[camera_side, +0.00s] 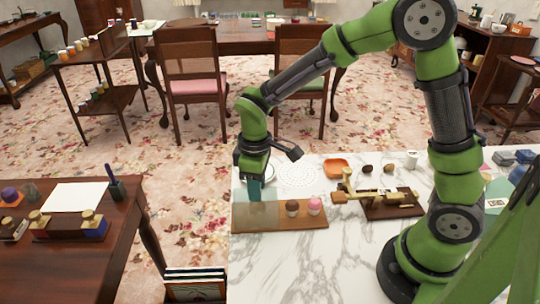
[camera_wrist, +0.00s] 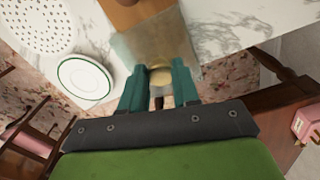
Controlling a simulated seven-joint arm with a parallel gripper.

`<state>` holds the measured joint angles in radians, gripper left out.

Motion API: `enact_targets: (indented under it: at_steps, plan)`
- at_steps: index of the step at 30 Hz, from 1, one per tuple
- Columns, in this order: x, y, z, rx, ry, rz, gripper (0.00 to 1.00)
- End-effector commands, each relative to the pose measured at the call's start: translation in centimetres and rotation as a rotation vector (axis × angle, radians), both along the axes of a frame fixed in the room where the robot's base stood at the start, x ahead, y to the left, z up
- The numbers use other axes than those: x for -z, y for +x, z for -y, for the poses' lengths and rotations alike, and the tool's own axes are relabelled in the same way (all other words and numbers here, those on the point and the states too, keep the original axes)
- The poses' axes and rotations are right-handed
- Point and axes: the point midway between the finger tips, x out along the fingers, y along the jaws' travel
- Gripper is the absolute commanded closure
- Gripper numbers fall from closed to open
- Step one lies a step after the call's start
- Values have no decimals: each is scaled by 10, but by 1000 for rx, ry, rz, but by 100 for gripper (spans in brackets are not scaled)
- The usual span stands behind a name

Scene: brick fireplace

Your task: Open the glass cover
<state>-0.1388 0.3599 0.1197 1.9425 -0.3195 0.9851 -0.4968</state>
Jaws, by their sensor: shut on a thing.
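A clear, slightly grey glass cover (camera_side: 262,214) stands at the left end of a wooden board (camera_side: 300,222) on the marble counter. In the wrist view, the cover (camera_wrist: 155,42) lies just beyond my fingertips. My gripper (camera_side: 255,190) is above the cover, pointing down. In the wrist view, my gripper (camera_wrist: 159,82) is shut on a pale round knob (camera_wrist: 161,76) at the cover's near side. A brown-topped cupcake (camera_side: 292,207) and a pink-topped cupcake (camera_side: 314,206) stand on the board, right of the cover. I cannot tell whether the cover touches the board.
A white plate with a green ring (camera_wrist: 85,78) and a perforated white round (camera_side: 297,177) lie close by. An orange dish (camera_side: 337,168) and a wooden tool on a dark board (camera_side: 385,209) are to the right. The front of the marble counter (camera_side: 300,268) is clear.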

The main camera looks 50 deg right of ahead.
Motion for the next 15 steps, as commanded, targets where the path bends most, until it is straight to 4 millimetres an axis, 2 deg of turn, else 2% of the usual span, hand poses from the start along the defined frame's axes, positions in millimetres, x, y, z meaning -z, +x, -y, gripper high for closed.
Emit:
enact_targets:
  at_steps: [7, 8, 12, 15]
  plan:
    - [-1, 1, -1, 0, 2, 6, 100]
    - [-1, 1, -1, 0, 2, 6, 68]
    - [-1, 1, -1, 0, 2, 5, 46]
    - [-1, 1, 0, 0, 2, 3, 44]
